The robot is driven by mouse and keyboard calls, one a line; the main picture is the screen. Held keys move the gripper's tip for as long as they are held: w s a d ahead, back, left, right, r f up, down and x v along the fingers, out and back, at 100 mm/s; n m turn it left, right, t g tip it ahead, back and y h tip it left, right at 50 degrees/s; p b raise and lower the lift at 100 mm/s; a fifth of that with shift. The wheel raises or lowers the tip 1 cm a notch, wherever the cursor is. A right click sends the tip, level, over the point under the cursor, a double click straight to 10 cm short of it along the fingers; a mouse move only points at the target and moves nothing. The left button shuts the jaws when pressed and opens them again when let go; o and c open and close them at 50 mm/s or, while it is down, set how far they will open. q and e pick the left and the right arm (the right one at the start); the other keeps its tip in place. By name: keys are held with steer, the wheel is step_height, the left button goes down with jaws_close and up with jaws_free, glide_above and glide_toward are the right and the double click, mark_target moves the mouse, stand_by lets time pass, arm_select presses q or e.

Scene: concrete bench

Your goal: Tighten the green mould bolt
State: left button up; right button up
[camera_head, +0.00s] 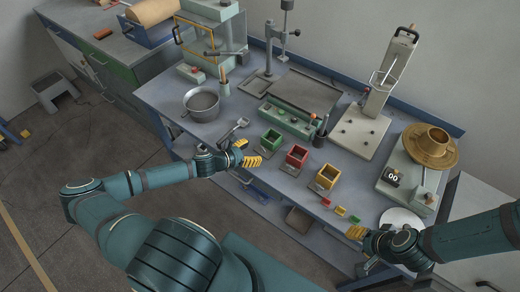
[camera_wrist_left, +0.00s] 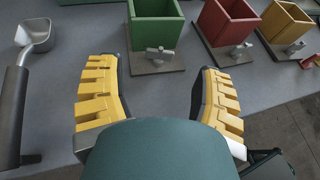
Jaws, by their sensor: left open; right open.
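The green mould (camera_head: 271,140) is an open square box on a grey base plate, first in a row of three on the bench. In the left wrist view, the green mould (camera_wrist_left: 155,30) is at top centre. Its bolt (camera_wrist_left: 160,56) is a small metal piece with a cross handle at the near wall. My left gripper (camera_head: 246,153) is open and empty, just in front of the green mould; the bolt lies ahead, between and beyond its fingers (camera_wrist_left: 158,92). My right gripper (camera_head: 358,234) is open near the bench's front right; its second finger is largely hidden.
A red mould (camera_head: 297,157) and a yellow mould (camera_head: 326,178) stand to the right, each with a similar bolt. A metal scoop (camera_wrist_left: 36,38) lies left of my left gripper. A pot (camera_head: 202,103) stands further left. Small coloured blocks (camera_head: 340,211) lie near the right gripper.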

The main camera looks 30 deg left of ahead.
mark_target(262, 149)
arm_select(q)
steer(key=shift+x, duration=2.1)
jaws_close()
jaws_free()
steer(key=v, duration=1.2)
